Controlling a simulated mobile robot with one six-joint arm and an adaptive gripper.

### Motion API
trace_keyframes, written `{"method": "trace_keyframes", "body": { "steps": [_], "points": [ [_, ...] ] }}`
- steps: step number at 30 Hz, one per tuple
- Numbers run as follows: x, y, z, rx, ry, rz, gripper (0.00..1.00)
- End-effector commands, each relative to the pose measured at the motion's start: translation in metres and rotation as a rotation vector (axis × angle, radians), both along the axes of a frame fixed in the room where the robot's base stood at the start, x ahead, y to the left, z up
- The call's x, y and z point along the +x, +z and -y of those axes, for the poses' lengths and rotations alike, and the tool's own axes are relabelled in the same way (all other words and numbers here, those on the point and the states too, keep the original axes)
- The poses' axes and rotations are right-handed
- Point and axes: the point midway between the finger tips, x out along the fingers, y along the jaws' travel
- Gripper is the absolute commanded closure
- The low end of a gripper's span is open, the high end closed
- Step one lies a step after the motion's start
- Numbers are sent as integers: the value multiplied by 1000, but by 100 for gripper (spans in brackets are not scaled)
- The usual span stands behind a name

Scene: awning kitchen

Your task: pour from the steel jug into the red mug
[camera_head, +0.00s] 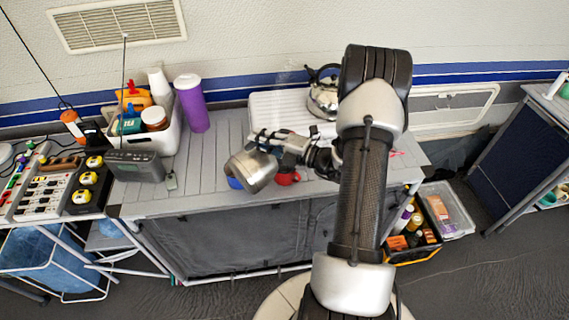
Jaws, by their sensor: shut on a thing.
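The steel jug (254,170) is tilted on its side above the front of the grey slatted table, with its mouth toward the lower left. My gripper (279,147) is shut on the jug from the right. The red mug (288,178) stands to the right of the jug, near the table's front edge, partly hidden by the jug and my arm. A bit of something blue (234,183) shows just below the jug at its left. I cannot see any liquid leaving the jug.
A kettle (323,98) stands at the back, partly behind my arm. A purple tumbler (192,104), a white bin (166,137) of items and a radio (135,166) stand at the left. The slatted table (205,170) is clear left of the jug.

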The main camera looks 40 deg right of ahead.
Motion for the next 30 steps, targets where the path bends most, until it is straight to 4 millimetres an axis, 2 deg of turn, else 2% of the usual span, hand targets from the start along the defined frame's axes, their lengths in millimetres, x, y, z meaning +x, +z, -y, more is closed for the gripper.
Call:
{"method": "trace_keyframes", "body": {
  "steps": [9,30],
  "points": [
    [-1,2,-5,0,0,4,100],
    [-1,1,-4,24,-1,6,100]
  ]
}}
